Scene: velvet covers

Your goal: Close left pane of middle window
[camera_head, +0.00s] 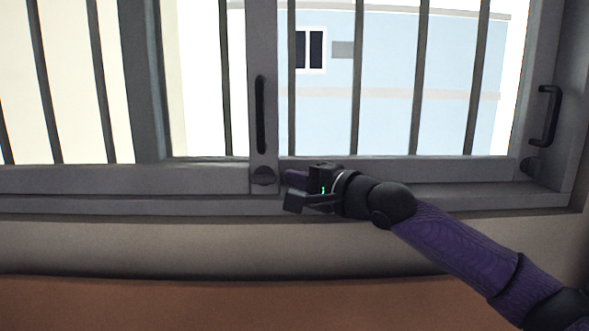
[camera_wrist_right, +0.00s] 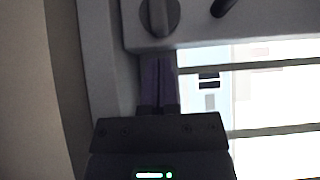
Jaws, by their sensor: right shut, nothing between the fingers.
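A grey sliding window fills the upper part of the head view. An upright pane stile (camera_head: 262,60) in its middle carries a black vertical handle (camera_head: 261,115) and a round dark latch (camera_head: 264,176). The stile's lower end (camera_wrist_right: 190,33), the latch (camera_wrist_right: 158,16) and part of the handle (camera_wrist_right: 222,6) show in the right wrist view. My right gripper (camera_head: 293,180) is shut and empty, just right of the stile's foot and low over the sill. Its purple fingers (camera_wrist_right: 158,80) lie together, close beside the stile's edge; contact cannot be told. My left gripper is out of view.
Another black handle (camera_head: 549,115) and latch (camera_head: 531,166) are on the right-hand stile. Vertical bars (camera_head: 357,80) stand across the window. A grey sill runs below, and a brown surface (camera_head: 200,305) lies in front.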

